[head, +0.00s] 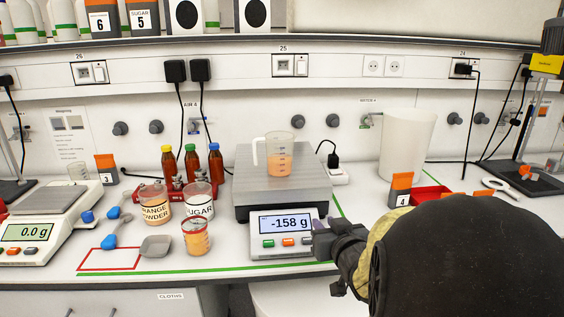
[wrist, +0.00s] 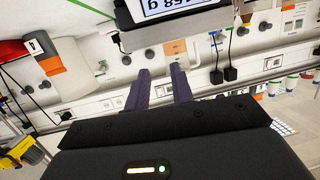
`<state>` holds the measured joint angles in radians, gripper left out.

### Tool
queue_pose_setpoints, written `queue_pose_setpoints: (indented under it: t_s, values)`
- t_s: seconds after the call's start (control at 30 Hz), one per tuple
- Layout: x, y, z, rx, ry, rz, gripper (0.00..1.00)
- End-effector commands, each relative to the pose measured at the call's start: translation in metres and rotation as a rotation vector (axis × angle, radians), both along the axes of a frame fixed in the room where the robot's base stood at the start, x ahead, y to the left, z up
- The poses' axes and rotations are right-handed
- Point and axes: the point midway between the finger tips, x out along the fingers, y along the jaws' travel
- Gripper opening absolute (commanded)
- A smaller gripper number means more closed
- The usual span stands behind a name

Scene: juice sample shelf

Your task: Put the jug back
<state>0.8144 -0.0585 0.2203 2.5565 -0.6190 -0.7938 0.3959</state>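A clear measuring jug (head: 281,158) with orange liquid stands upright on the grey pan of the scale (head: 255,205). Its handle points left. The scale's display (head: 283,223) reads -158 g. My gripper (head: 316,228) is low at the right front corner of the scale, in front of the jug and below it, apart from it. In the wrist view my gripper (wrist: 161,70) has its two dark fingers apart with nothing held between them. The scale display (wrist: 172,5) shows upside down at the top of that view.
A large whitish container (head: 407,148) stands right of the scale. An orange powder jar (head: 156,204), a sugar jar (head: 199,197), a smaller jar (head: 195,237) and several bottles crowd the left. A red outlined rectangle (head: 107,270) on the bench is mostly bare.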

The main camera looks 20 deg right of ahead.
Motion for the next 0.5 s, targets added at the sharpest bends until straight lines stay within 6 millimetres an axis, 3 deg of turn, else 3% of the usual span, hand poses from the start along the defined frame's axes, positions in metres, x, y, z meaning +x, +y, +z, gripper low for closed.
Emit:
queue_pose_setpoints:
  t_s: [0.5]
  values:
    - [-0.003, 0.037, -0.068, 0.024, 0.336, -0.025, 0.24]
